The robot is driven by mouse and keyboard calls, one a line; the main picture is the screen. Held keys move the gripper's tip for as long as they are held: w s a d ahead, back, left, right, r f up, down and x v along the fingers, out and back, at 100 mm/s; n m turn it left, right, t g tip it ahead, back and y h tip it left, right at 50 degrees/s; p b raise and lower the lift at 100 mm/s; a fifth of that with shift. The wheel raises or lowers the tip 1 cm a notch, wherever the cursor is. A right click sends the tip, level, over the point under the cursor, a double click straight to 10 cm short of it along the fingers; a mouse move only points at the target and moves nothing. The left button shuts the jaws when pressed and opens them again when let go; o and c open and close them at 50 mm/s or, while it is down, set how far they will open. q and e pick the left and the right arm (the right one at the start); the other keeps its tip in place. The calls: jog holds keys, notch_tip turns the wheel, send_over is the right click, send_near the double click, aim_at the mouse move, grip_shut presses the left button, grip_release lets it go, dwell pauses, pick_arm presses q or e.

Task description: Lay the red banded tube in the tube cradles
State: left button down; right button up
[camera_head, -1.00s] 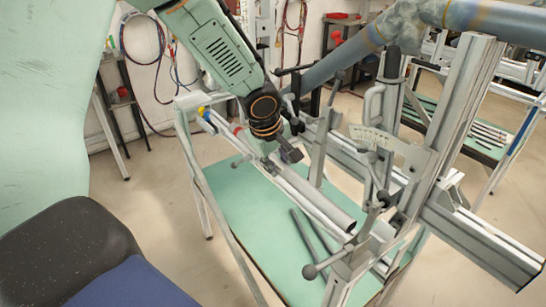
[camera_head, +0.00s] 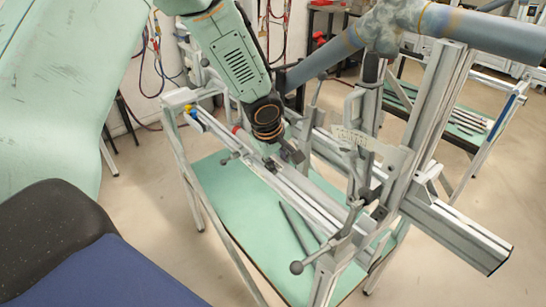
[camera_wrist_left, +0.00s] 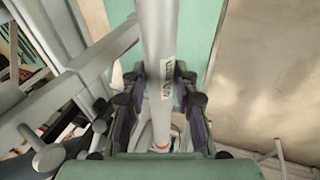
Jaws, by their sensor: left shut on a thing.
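The red banded tube (camera_wrist_left: 158,40) is a silver tube with a small printed label. Its red band shows near the gripper's base in the left wrist view, and a red band (camera_head: 236,130) shows behind the gripper in the head view. My left gripper (camera_wrist_left: 160,95) has its dark padded fingers shut around the tube. In the head view the left gripper (camera_head: 283,160) is over the jig, with the tube running along the jig's near side towards the lower right. The cradles are not clear, and I cannot tell whether the tube touches them. My right gripper is not in view.
The metal jig has an upright post (camera_head: 430,130), a lower rail (camera_head: 455,232) and a clamp lever with a ball knob (camera_head: 296,267). A green tabletop (camera_head: 235,205) lies below, with a dark rod on it. A thick blue-grey pipe (camera_head: 490,32) crosses the upper right.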

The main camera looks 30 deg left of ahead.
aim_at(293, 173)
pick_arm(q)
jog(key=shift+s+d+r, duration=0.1)
jog(key=shift+s+d, duration=0.1)
jog(key=shift+d, duration=0.45)
jog(key=shift+s+d, duration=0.25)
jog(key=shift+d, duration=0.45)
jog(key=shift+s+d, duration=0.2)
jog(key=shift+d, duration=0.4)
jog(key=shift+s+d, duration=0.2)
jog(key=shift+d, duration=0.55)
jog(key=w+p, duration=0.1)
jog(key=p, duration=0.1)
jog(key=shift+w+d+p, duration=0.15)
jog(key=shift+w+p, duration=0.15)
jog(key=shift+p, duration=0.1)
jog(key=shift+w+d+f+p, duration=0.2)
jog(key=shift+w+f, duration=0.25)
jog(key=shift+f, duration=0.05)
jog(key=shift+w+d+f+p, duration=0.15)
jog(key=shift+w+f+p, duration=0.05)
jog(key=shift+w+f, duration=0.25)
jog(key=shift+f+b, duration=0.3)
jog(key=shift+b, duration=0.05)
